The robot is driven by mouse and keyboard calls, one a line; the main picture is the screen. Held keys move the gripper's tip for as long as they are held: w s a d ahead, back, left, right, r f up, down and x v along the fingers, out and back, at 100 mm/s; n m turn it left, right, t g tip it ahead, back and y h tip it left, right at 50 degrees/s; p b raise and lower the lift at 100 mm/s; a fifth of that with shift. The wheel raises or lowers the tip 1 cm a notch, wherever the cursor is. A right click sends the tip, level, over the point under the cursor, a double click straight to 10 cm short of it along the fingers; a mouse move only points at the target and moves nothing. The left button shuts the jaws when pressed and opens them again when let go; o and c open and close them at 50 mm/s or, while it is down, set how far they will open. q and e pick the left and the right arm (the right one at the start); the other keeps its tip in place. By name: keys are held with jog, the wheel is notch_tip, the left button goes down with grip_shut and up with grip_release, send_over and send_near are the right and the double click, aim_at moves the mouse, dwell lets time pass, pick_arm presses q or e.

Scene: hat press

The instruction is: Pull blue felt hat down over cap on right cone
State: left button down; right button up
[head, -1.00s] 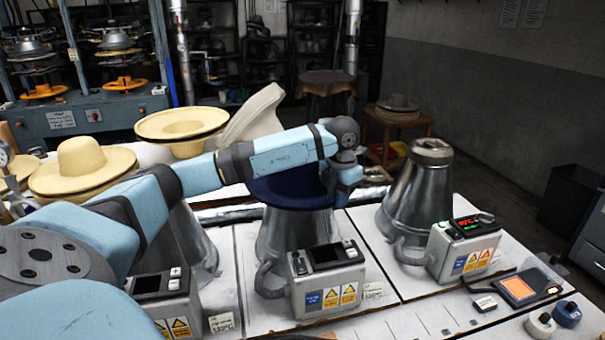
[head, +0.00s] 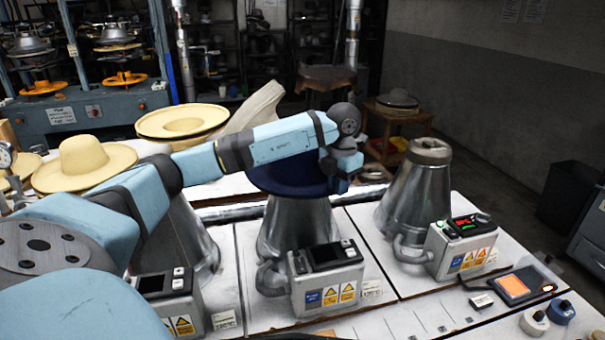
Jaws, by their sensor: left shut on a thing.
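The blue felt hat (head: 285,181) is at the top of the middle metal cone (head: 298,228), brim spread out, its crown mostly behind my left arm. My left gripper (head: 343,180) is shut on the right side of its brim. I cannot tell whether the hat touches the cone or hangs just above it. The right cone (head: 415,198) stands upright to the right, apart from the hat, with a dull greyish cap (head: 431,150) on top. My right gripper is not in view.
Control boxes stand before the middle cone (head: 327,280) and right cone (head: 462,247). A left cone is partly behind my arm. Straw hats (head: 85,165) lie at the left. A tablet (head: 514,287) and two round knobs lie at the front right.

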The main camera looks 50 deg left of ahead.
pick_arm(q)
jog(key=shift+r+p, duration=0.7)
jog(key=shift+r, duration=0.5)
jog(key=shift+r+p, duration=0.6)
jog(key=shift+r, duration=0.3)
jog(key=shift+f, duration=0.1)
